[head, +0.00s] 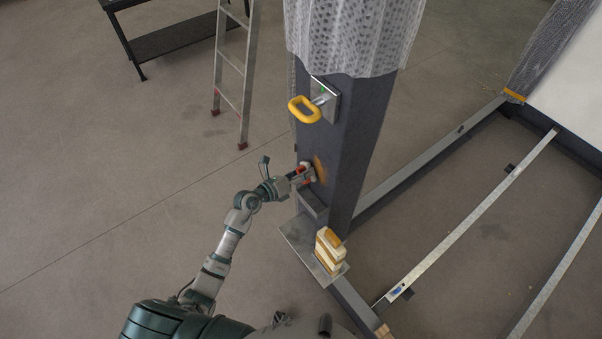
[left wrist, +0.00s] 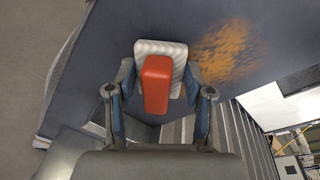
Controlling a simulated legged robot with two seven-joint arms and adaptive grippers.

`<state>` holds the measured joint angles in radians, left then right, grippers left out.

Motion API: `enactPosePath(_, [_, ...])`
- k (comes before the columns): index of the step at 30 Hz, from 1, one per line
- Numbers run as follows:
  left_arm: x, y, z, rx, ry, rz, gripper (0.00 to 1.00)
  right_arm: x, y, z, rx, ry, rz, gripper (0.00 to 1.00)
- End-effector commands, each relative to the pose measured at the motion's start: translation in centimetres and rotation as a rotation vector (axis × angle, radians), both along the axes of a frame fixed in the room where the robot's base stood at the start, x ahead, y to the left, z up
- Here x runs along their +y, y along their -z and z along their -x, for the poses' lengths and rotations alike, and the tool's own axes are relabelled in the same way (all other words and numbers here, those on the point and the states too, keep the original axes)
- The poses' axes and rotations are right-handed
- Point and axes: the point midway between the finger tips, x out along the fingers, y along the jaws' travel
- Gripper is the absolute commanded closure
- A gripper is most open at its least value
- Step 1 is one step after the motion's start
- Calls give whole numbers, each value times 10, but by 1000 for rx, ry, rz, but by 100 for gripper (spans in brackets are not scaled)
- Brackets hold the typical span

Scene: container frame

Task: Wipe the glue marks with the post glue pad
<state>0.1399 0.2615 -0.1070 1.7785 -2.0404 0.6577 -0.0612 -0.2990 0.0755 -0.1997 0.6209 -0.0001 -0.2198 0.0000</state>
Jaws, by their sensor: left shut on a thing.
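The glue marks (head: 320,169) are an orange-brown smear on the dark grey post (head: 342,135). In the left wrist view the marks (left wrist: 229,52) lie just right of the pad. My left gripper (head: 299,175) is shut on the post glue pad, a whitish pad (left wrist: 177,48) with a red-orange grip (left wrist: 157,82). The pad is at the post face beside the marks. I cannot tell whether it touches the face. Both fingers (left wrist: 159,97) are on either side of the red grip. My right gripper is not in view.
A yellow handle (head: 304,109) on a plate sticks out of the post above the marks. Pale wrap (head: 352,35) covers the post's top. A metal plate with stacked cream and tan blocks (head: 329,251) is at the post's foot. A ladder (head: 236,75) stands behind left.

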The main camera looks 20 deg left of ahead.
Motion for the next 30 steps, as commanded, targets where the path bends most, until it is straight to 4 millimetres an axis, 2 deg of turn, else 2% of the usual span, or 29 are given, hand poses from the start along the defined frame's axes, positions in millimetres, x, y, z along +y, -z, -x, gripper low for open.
enactPosePath(17, [-7, -1, -6, 0, 0, 0, 86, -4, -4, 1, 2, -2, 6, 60])
enactPosePath(30, [-34, -3, 18, 2, 0, 1, 86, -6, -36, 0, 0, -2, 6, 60])
